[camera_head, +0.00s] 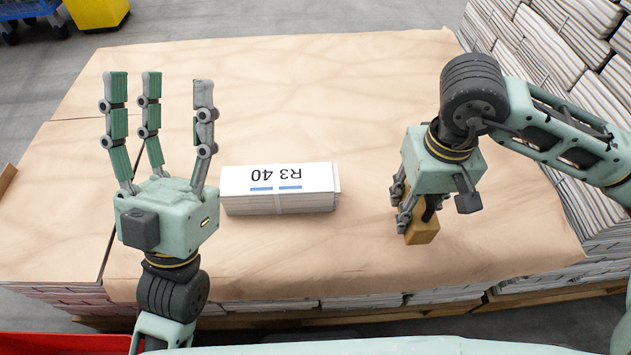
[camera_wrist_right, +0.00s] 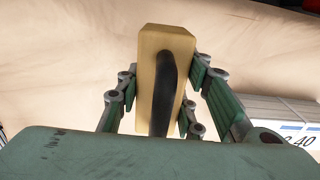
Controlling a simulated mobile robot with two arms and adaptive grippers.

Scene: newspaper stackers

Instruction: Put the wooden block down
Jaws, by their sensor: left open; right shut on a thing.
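The wooden block (camera_head: 423,232) is yellow-brown with a black handle. It is at the right part of the paper-covered stack, under my right gripper (camera_head: 412,208). In the right wrist view the block (camera_wrist_right: 167,45) stands between the green fingers of my right gripper (camera_wrist_right: 162,100), which are shut on it. Whether the block touches the paper below cannot be told. My left gripper (camera_head: 158,95) is open and empty, fingers pointing away, left of the paper bundle.
A strapped white paper bundle (camera_head: 280,190) marked R3 40 lies mid-surface between my grippers. Brown paper (camera_head: 330,85) covers the stack, with free room behind the bundle. Tall newspaper stacks (camera_head: 560,50) stand at the right back. A red edge (camera_head: 65,343) shows at front left.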

